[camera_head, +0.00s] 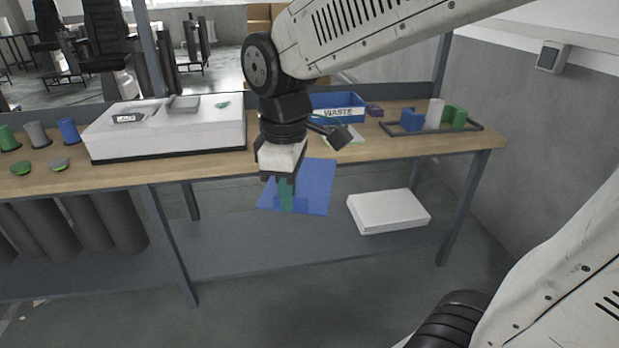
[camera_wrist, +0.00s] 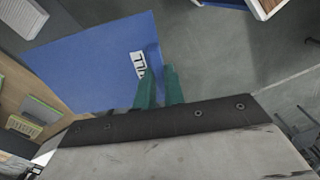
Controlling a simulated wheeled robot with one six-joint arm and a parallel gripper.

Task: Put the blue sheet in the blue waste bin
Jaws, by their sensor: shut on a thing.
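The blue sheet (camera_head: 315,187) hangs from my gripper (camera_head: 286,195) in front of the table edge, above the lower shelf. In the wrist view the sheet (camera_wrist: 95,62) spreads out to the left, with a small white label near the fingers. My gripper's green fingers (camera_wrist: 158,88) are shut on the sheet's edge. The blue waste bin (camera_head: 337,107), labelled WASTE, stands on the table behind my gripper. My arm hides its left part.
A white machine (camera_head: 165,128) stands on the table left of the bin. A dark tray (camera_head: 432,130) with blue, white and green pieces is at the right. Cups (camera_head: 38,134) stand at the far left. A white box (camera_head: 388,211) lies on the lower shelf (camera_head: 230,248).

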